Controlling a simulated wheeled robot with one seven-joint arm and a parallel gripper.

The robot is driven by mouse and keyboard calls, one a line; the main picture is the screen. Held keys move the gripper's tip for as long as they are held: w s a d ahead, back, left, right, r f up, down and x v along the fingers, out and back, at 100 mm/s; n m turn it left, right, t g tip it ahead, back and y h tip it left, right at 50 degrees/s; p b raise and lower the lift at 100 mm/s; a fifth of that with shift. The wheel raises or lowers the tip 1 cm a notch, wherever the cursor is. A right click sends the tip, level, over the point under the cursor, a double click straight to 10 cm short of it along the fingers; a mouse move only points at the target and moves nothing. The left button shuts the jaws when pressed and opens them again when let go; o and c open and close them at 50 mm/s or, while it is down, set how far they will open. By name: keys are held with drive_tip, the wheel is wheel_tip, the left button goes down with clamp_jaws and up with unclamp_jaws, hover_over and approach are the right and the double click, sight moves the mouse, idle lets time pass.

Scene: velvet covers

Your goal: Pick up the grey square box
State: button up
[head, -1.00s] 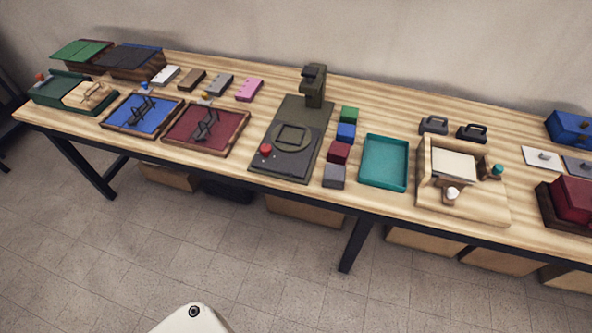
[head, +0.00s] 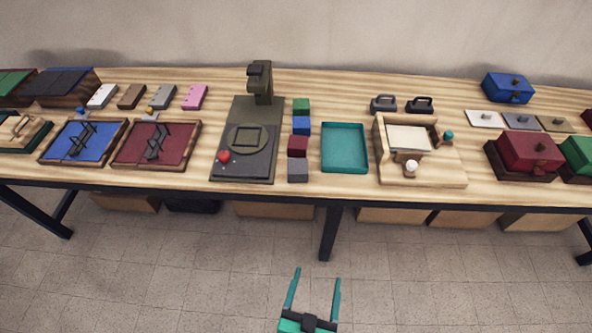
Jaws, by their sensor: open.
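The grey square box (head: 298,170) is a small dark grey cube near the front edge of the table. It is the front one in a column of small cubes, just right of the dark press-like machine and left of the teal tray. My gripper (head: 314,276) shows at the bottom of the head view with two teal fingers spread apart. It is open and empty, in front of the table and over the floor, well apart from the grey box.
A dark red cube (head: 298,147), a blue cube (head: 301,125) and a green cube (head: 301,105) stand behind the grey box. The machine (head: 247,140) is to its left, the teal tray (head: 325,165) to its right. A wooden fixture (head: 440,172) stands farther right on the table (head: 480,190).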

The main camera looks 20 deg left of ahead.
drive_tip(key=w+a+n+y, duration=0.15)
drive_tip(key=w+a, duration=0.35)
drive_tip(key=w, duration=0.6)
drive_tip(key=n+g+y, duration=0.2)
approach(298, 169)
drive_tip(key=x, duration=1.1)
drive_tip(key=shift+w+a+f, duration=0.15)
drive_tip(key=shift+w, duration=0.05)
drive_tip(key=shift+s, duration=0.15)
drive_tip(key=c, duration=1.2)
